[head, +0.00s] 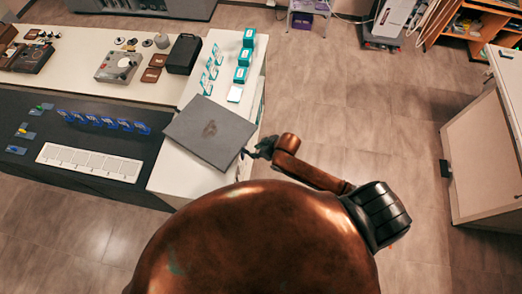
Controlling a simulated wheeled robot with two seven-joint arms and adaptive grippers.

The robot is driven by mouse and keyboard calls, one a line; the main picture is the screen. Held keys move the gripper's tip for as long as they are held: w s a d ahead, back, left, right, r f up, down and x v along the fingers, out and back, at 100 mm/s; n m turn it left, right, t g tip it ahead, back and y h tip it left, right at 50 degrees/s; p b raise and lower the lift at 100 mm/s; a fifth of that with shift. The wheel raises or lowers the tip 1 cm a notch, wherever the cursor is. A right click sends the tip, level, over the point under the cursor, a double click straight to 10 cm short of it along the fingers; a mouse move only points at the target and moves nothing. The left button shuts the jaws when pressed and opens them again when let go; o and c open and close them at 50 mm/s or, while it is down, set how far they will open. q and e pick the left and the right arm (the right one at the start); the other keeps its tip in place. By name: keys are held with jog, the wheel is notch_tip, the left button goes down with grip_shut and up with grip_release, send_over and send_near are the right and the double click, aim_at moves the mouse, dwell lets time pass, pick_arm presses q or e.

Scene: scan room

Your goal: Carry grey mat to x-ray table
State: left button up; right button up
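The grey mat (209,131) is a flat dark-grey square with a darker mark near its middle. It is at the near end of the white counter (172,176), turned at an angle, with its right corner by the counter's right edge. My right gripper (247,153) is small and dark in this view, at the mat's right edge. Its fingertips are at or very near that edge; whether they grip it is too small to tell. My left gripper is out of view. I cannot tell for sure which surface is the x-ray table.
Teal and white boxes (241,75) stand on the counter beyond the mat. Blue cards (104,121) and a white tray (90,162) lie on the dark surface at left. A white cabinet (478,150) stands at right. The floor between is clear.

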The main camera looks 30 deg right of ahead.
jog(key=v, duration=0.5)
jog(key=shift+s+r+b, duration=0.15)
jog(key=shift+r+b, duration=0.15)
jog(key=shift+b, duration=0.1)
jog(key=shift+d, duration=0.1)
